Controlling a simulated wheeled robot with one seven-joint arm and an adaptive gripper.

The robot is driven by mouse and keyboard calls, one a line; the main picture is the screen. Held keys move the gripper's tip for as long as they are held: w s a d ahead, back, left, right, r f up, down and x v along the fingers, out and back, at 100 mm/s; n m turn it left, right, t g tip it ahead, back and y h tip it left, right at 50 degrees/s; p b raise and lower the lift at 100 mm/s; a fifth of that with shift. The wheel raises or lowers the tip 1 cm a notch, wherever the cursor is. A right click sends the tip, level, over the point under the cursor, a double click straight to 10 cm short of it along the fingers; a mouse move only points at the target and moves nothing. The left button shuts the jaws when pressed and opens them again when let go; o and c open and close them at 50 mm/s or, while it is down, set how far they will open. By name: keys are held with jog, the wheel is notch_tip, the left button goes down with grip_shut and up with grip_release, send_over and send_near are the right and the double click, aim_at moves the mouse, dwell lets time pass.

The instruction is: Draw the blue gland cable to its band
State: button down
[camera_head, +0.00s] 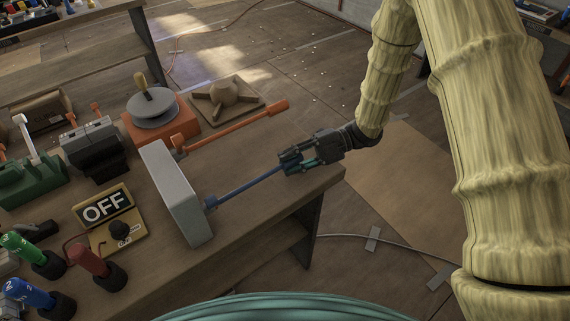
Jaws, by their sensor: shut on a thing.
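The blue gland cable (245,188) comes out of a blue gland (211,204) on the face of a grey box (177,193). It runs straight up and right from the box to my gripper (287,163). My gripper is shut on the cable's outer end, over the table's right edge. The jaws hide the cable's end. I cannot make out a band on the blue cable.
A wooden table (262,215) holds the box, an OFF switch panel (103,208), green, red and blue knobs at the lower left, and a grey disc on an orange base (152,105). A valve-like brown piece (226,97) sits behind. Floor right of the table is open.

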jog(key=shift+w+d, duration=0.75)
jog(key=shift+d, duration=0.25)
jog(key=c, duration=1.2)
grip_release()
jog(key=shift+o, duration=0.2)
jog(key=v, duration=1.2)
jog(key=shift+r, duration=0.1)
